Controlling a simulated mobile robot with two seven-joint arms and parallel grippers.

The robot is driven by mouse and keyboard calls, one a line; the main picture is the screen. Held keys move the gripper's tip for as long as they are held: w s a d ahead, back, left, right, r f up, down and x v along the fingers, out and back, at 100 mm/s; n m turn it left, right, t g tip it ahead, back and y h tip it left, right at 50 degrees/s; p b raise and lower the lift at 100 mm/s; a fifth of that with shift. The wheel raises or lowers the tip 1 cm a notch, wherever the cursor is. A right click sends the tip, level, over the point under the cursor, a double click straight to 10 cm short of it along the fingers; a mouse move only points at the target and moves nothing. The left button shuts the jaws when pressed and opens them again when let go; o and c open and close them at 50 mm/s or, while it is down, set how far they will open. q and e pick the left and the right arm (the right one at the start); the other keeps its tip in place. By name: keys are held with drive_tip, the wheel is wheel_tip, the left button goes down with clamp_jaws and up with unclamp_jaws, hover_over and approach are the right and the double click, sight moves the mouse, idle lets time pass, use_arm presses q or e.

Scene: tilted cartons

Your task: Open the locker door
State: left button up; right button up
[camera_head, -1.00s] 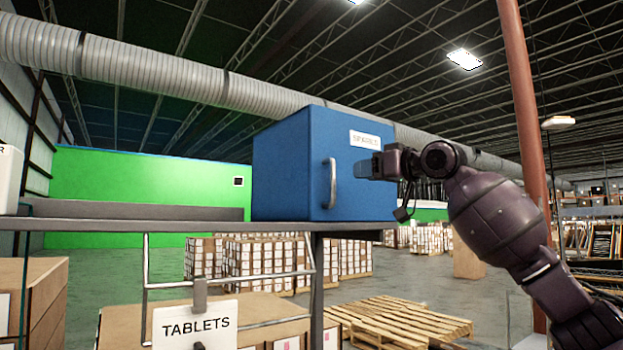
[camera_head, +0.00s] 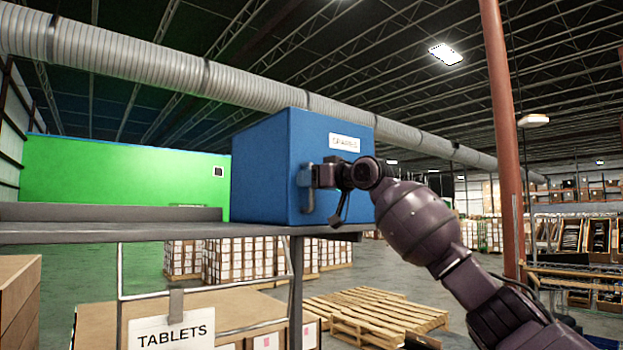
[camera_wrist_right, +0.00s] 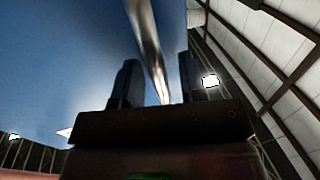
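The blue locker (camera_head: 262,170) stands on a grey shelf, its door shut, with a white label (camera_head: 344,142) on the door. Its metal handle (camera_head: 308,208) is upright near the left edge of the door and partly hidden by my right gripper (camera_head: 304,178). In the right wrist view the handle (camera_wrist_right: 148,45) passes between the two fingers of my right gripper (camera_wrist_right: 158,85). The fingers stand apart, with visible space on both sides of the handle. My left gripper is not in view.
The grey shelf (camera_head: 120,232) carries the locker near its right end. Below it hangs a TABLETS sign (camera_head: 172,332) by cartons. Wooden pallets (camera_head: 375,315) lie on the floor to the right. A red-brown post (camera_head: 500,130) stands further right.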

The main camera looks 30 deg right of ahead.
clamp_jaws()
drive_tip(key=shift+s, duration=0.15)
idle(0.4)
